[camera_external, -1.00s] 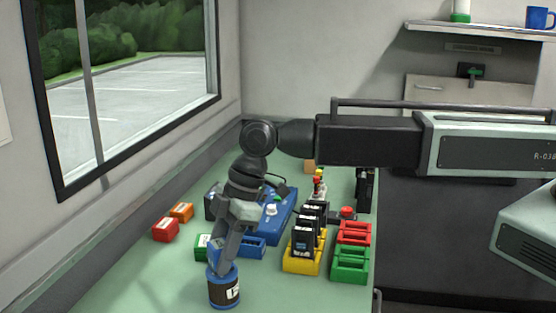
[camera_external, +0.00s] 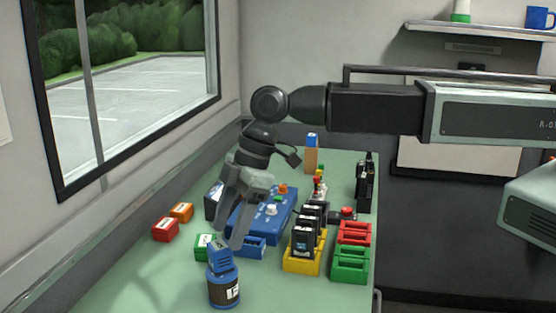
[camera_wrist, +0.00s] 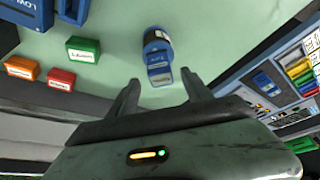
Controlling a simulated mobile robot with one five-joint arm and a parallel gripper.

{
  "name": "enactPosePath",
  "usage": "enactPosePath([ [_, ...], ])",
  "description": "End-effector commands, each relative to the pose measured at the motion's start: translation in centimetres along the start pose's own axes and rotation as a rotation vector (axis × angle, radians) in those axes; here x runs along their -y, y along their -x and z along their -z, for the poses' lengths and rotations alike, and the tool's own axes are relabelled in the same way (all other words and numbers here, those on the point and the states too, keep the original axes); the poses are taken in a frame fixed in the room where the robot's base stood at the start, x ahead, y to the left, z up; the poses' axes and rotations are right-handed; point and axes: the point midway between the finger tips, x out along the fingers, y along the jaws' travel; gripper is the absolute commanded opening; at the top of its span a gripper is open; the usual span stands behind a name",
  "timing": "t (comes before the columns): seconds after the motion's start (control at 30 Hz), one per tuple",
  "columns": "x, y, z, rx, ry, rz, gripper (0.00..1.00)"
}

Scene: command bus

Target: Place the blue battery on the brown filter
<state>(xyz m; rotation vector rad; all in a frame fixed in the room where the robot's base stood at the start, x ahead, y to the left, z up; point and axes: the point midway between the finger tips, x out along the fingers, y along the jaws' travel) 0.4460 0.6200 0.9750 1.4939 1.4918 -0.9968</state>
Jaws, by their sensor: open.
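A blue block with a pale label (camera_external: 220,257) sits on top of a dark blue-and-black canister with a white label (camera_external: 224,290), at the near end of the table. In the wrist view the block (camera_wrist: 159,75) and canister (camera_wrist: 157,38) lie ahead, between the fingertips' lines. My gripper (camera_external: 228,222) is open and empty, just above and behind the block, apart from it. A brown upright block (camera_external: 311,158) stands at the back of the table with a blue piece with a white label (camera_external: 312,139) on top. I cannot tell which blue piece is the battery.
Red (camera_external: 165,230), orange (camera_external: 181,212) and green (camera_external: 202,247) blocks lie at left. A blue control box (camera_external: 262,215) stands behind my gripper. Yellow (camera_external: 302,262), red (camera_external: 353,233) and green (camera_external: 350,265) racks stand right. The near left table is clear.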

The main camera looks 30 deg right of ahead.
Motion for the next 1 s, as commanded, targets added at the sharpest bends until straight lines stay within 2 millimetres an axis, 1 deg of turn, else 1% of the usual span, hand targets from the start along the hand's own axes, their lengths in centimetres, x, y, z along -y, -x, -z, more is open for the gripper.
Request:
enactPosePath([
  [0.03, 0.1, 2.5, 0.4, 0.0, -0.001, 0.0, 0.58],
  [0.1, 0.1, 4.0, 0.3, 0.0, -0.001, 0.0, 0.58],
  [0.2, 0.1, 5.5, 0.2, 0.0, 0.0, 0.0, 0.58],
  [0.3, 0.0, 6.1, 0.1, 0.0, 0.0, 0.0, 0.58],
  [0.6, 0.0, 5.8, 0.0, 0.0, 0.0, 0.0, 0.58],
  [0.67, -0.5, 6.0, -0.6, 0.004, -0.015, -0.004, 0.58],
  [0.73, -2.4, 6.8, -2.9, 0.018, -0.075, -0.018, 0.58],
  [0.77, -3.6, 7.4, -4.4, 0.028, -0.118, -0.028, 0.58],
  [0.8, -5.6, 8.4, -7.3, 0.047, -0.192, -0.045, 0.58],
  [0.87, -8.8, 10.3, -12.6, 0.079, -0.332, -0.075, 0.58],
  [0.9, -10.8, 11.8, -16.7, 0.103, -0.439, -0.099, 0.58],
  [0.97, -13.2, 14.2, -23.1, 0.139, -0.605, -0.133, 0.58],
  [1.0, -14.3, 15.8, -27.3, 0.161, -0.719, -0.155, 0.58],
])
